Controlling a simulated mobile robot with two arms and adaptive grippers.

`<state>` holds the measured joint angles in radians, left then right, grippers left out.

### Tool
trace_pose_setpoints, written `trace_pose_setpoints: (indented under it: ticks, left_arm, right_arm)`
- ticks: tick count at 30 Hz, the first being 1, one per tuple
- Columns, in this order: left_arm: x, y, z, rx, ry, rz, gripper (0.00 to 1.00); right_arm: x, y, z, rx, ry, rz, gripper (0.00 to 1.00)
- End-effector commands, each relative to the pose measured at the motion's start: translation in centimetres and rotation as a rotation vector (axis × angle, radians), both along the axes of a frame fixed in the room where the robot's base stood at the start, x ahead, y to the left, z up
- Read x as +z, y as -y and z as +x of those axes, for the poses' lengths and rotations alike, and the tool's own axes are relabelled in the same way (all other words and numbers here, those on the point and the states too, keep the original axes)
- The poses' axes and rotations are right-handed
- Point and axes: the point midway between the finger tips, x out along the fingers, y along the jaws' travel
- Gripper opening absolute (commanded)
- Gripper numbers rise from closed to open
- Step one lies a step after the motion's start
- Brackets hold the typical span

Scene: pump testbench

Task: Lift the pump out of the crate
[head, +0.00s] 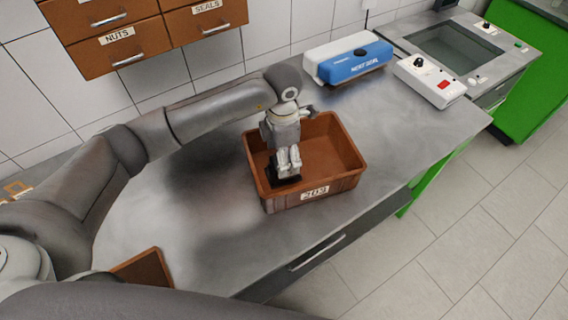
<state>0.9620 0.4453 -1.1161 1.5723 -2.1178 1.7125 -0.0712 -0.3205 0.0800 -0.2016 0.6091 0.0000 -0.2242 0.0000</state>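The orange-brown crate (345,150) stands on the metal bench with a number label on its front wall. My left gripper (288,168) reaches down into the crate's left part, near its front wall. A dark piece (284,180) shows low at its fingertips; I cannot tell whether it is part of the pump or of the gripper. No other pump part is clear inside the crate, and the right part of its floor looks bare. The finger gap is too small to judge. My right gripper is not in view.
A blue-and-white unit (348,58) lies on the bench behind the crate. A white control box (430,80) and a testbench panel (455,48) are at the back right. Drawers (110,35) hang at upper left. A brown tray (145,270) sits front left. Bench (405,130) is clear right of the crate.

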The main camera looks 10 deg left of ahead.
Motion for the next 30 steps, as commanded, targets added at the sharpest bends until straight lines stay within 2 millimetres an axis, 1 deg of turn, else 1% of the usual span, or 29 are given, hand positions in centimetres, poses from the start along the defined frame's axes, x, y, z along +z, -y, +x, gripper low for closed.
trace_pose_setpoints:
  ticks: [3,6,9,12,15,19,22,23,30]
  left_arm:
    - [-0.6,0.1,0.0,0.001,0.0,0.0,0.73]
    - [-1.6,0.2,0.0,0.0,-0.002,0.0,0.73]
    - [-2.9,0.2,0.2,0.002,-0.002,0.0,0.73]
    - [-4.4,0.2,0.2,0.002,-0.002,-0.001,0.73]
    - [-5.1,0.2,0.3,0.001,0.002,-0.003,0.73]
    - [-5.4,0.2,0.3,0.0,0.002,-0.002,0.73]
    - [-5.4,0.2,0.3,0.0,0.002,-0.002,0.73]
    - [-5.4,0.2,0.3,0.0,0.002,-0.002,0.71]
    - [-5.4,0.2,0.3,0.0,0.002,-0.002,0.4]
  right_arm:
    - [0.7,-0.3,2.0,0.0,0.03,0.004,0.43]
    - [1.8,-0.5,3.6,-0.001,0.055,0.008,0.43]
    - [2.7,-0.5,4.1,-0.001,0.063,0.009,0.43]
    - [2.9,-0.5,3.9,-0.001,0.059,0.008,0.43]
    - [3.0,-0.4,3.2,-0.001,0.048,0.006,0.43]
    - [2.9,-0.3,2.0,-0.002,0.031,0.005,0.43]
    - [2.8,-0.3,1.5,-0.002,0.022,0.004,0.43]
    - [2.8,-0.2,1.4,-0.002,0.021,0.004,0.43]
    - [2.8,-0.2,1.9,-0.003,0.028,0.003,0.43]
